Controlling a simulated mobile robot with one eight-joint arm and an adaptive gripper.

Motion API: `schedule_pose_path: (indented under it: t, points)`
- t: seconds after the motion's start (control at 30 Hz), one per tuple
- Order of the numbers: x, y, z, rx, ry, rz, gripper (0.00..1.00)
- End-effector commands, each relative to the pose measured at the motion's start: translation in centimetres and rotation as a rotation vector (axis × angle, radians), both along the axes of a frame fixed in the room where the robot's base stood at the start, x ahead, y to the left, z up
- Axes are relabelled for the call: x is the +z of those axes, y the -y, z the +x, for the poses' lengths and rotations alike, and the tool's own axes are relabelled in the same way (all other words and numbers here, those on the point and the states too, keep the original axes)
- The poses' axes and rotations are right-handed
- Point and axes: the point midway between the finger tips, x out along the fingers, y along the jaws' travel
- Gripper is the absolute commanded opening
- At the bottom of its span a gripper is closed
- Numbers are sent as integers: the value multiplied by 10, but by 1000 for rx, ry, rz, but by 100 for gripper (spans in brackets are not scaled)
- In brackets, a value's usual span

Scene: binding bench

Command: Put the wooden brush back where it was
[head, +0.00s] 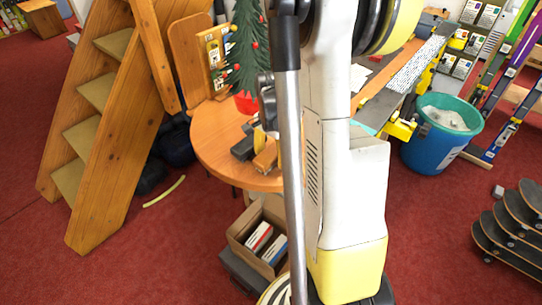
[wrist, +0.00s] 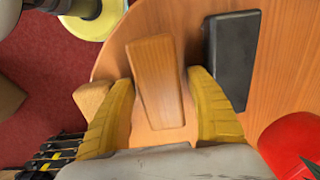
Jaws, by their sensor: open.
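A wooden block-shaped piece, which looks like the wooden brush (wrist: 157,75), lies on the round wooden table in the wrist view. My gripper (wrist: 160,82) is open, with one yellow finger on either side of it. Gaps show between the fingers and the wood, and its near end is close to the palm. In the head view the brush (head: 266,157) shows near the table's front edge, with a yellow finger of my gripper (head: 259,139) just behind it. No bristles can be seen.
A dark block (wrist: 233,60) lies right of the brush on the round table (head: 212,140). Another small wooden piece (wrist: 90,97) shows left of my left finger. A red pot (wrist: 292,140) with a small tree (head: 246,50) stands close by. An open cardboard box (head: 240,240) is below.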

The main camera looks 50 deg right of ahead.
Motion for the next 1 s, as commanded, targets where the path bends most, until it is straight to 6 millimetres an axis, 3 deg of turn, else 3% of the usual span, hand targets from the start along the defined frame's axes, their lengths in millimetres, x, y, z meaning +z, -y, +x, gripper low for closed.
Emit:
schedule_pose_path:
  t: [0.5, 0.8, 0.9, 1.0]
  points:
    - [103, 0, 0, 0, 0, 0, 65]
    - [123, -1, 0, 6, 2, -1, 65]
    - [131, -14, 1, 64, 21, -14, 65]
    - [148, -45, 3, 217, 74, -50, 65]
